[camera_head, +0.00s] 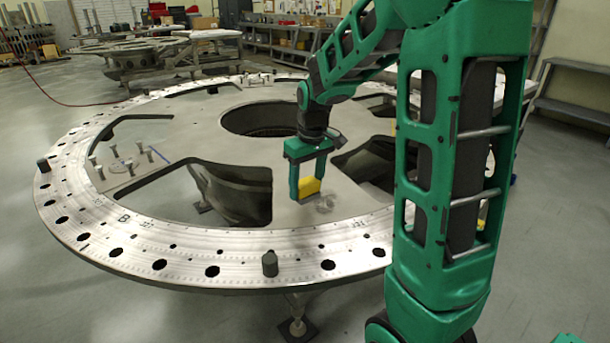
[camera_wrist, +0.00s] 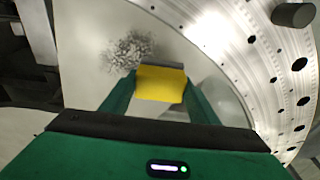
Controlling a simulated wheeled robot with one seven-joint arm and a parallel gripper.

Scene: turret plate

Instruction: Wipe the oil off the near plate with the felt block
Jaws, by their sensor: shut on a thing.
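My gripper (camera_head: 309,187) points down over the near part of the plate and is shut on the yellow felt block (camera_head: 309,186). The block also shows between the fingers in the wrist view (camera_wrist: 162,84), with a grey edge along its far side. The turret plate (camera_head: 230,180) is a large grey ring-shaped plate with a bright drilled rim. A speckled grey patch of oil (camera_wrist: 130,50) lies on the plate just beyond and left of the block in the wrist view. I cannot tell whether the block touches the plate.
A dark peg (camera_head: 269,263) stands on the near rim, and another (camera_head: 43,165) on the left rim. Several bolts (camera_head: 115,152) stand on the plate's left part. Large cutouts open either side of the near web. Shelves and benches line the back; grey floor surrounds the plate.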

